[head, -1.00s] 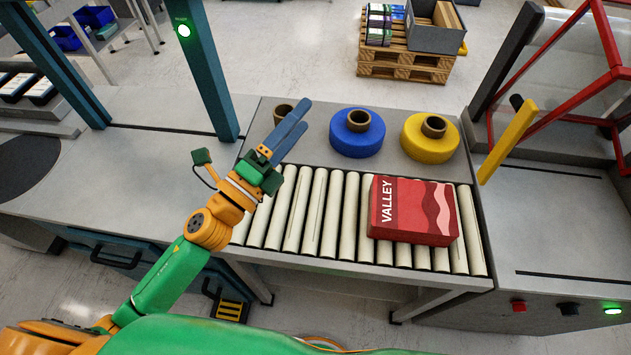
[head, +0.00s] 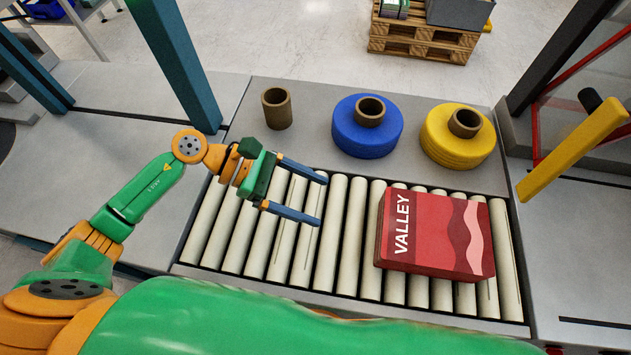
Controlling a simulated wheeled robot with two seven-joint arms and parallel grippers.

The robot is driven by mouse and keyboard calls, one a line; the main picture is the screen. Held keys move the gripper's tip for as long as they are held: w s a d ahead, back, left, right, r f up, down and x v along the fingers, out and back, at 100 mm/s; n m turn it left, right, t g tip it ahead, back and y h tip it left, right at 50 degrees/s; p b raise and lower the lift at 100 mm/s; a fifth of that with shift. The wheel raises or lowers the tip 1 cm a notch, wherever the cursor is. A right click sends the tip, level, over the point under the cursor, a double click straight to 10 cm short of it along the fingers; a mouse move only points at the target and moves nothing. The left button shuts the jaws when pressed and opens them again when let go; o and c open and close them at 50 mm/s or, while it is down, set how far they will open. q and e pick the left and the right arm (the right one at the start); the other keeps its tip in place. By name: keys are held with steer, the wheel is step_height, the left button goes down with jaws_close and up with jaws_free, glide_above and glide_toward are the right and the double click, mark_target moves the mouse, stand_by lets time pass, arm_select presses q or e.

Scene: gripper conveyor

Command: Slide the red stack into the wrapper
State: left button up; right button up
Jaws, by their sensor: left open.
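The red stack (head: 437,234), marked VALLEY, lies flat on the right part of the roller conveyor (head: 305,250). My left gripper (head: 323,199) is open and empty above the rollers, left of the stack. Its two blue fingers point right, toward the stack's left side, with a clear gap between. The wrapper is probably the machine at the right (head: 580,240), with a yellow bar handle (head: 572,148); only part of it shows. My right gripper is not in view.
Behind the rollers, a brown core (head: 277,108), a blue tape roll (head: 349,133) and a yellow tape roll (head: 442,150) stand on a grey shelf. A teal post (head: 178,60) rises at the left. The rollers between gripper and stack are clear.

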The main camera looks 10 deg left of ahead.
mark_target(411, 229)
arm_select(q)
steer(key=d+f, duration=0.4)
steer(key=shift+s+b, duration=0.25)
steer(key=shift+b, duration=0.1)
steer(key=b+x, duration=0.1)
steer(key=x, duration=0.4)
steer(key=shift+w+d+f, duration=0.2)
steer(key=shift+d, duration=0.55)
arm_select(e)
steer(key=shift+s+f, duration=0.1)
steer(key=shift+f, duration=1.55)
arm_select(q)
steer(key=shift+d+b, duration=0.35)
steer(key=shift+d, duration=2.2)
steer(key=shift+d+b, duration=0.35)
steer(key=shift+d, duration=2.1)
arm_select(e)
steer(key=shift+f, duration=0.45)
